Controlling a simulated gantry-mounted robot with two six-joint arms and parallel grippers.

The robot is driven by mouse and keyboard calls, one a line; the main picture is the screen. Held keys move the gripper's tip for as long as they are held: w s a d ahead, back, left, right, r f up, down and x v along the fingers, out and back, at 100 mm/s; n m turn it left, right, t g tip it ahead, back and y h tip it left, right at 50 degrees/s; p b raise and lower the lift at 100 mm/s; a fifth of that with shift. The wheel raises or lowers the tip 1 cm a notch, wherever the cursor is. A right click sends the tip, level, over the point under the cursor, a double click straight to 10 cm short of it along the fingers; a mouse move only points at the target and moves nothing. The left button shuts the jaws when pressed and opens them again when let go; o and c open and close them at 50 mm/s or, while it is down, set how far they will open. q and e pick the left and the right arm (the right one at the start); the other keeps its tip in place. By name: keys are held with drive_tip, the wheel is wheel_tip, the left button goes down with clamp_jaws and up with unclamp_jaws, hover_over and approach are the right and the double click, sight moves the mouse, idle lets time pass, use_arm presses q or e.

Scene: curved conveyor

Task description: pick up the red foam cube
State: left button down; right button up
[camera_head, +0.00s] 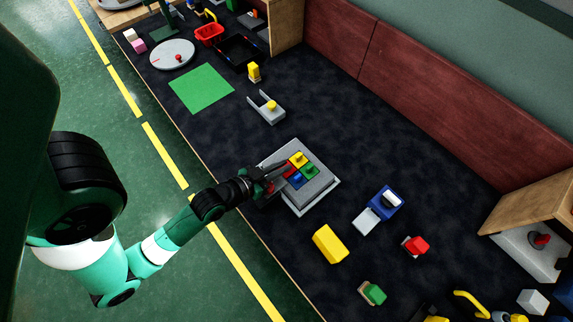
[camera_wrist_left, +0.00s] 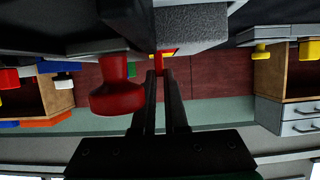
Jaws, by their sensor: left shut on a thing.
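A grey block (camera_head: 316,191) on a pale plate holds yellow (camera_head: 298,159), green (camera_head: 311,170), blue (camera_head: 295,180) and red (camera_head: 287,168) pieces in its top. My left gripper (camera_head: 284,173) reaches over its left side, at the red piece. In the left wrist view, the two fingers are nearly together, with a small red part (camera_wrist_left: 158,62) at their tips. I cannot tell whether this is the foam cube. Another red cube-like piece (camera_head: 417,245) sits apart at the right on a small grey base. My right gripper is not in view.
A red knob (camera_wrist_left: 117,92) is close beside the left fingers. A yellow block (camera_head: 330,244), a blue box (camera_head: 385,202) and a green block (camera_head: 374,293) lie nearby. A green mat (camera_head: 201,88) lies farther back. A dark red wall (camera_head: 430,90) borders the table.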

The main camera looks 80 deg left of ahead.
use_arm(q)
wheel_tip(320, 180, up, 10)
drive_tip(key=p, duration=0.5)
